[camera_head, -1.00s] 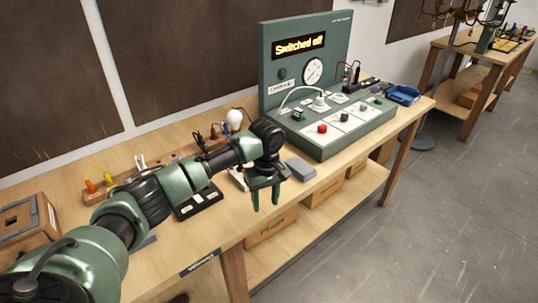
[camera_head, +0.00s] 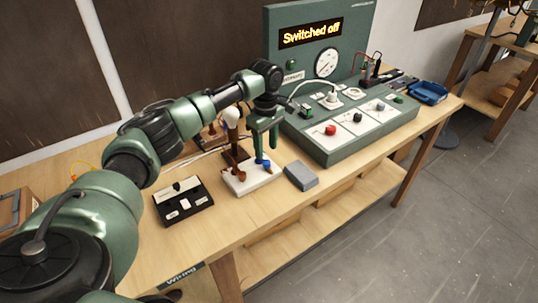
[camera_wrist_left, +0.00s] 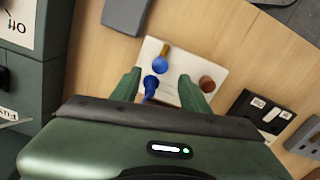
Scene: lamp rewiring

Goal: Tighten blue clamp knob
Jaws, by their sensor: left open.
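A white base plate (camera_head: 250,181) lies on the bench and carries blue knobs and a brown post. A blue clamp knob (camera_head: 267,164) shows just below the fingertips of my left gripper (camera_head: 266,153). The left wrist view shows two blue rounded parts: an upper blue knob (camera_wrist_left: 163,64) beside a brass-coloured pin, and a lower blue part (camera_wrist_left: 150,82) close to the left finger. A brown knob (camera_wrist_left: 206,84) is on the right of the plate. Contact with the knob cannot be told.
A grey box (camera_head: 301,175) lies right of the plate. A black switch panel (camera_head: 183,203) lies left of it. The green test station (camera_head: 340,150) with a "Switched off" display stands behind right. The bench front is clear.

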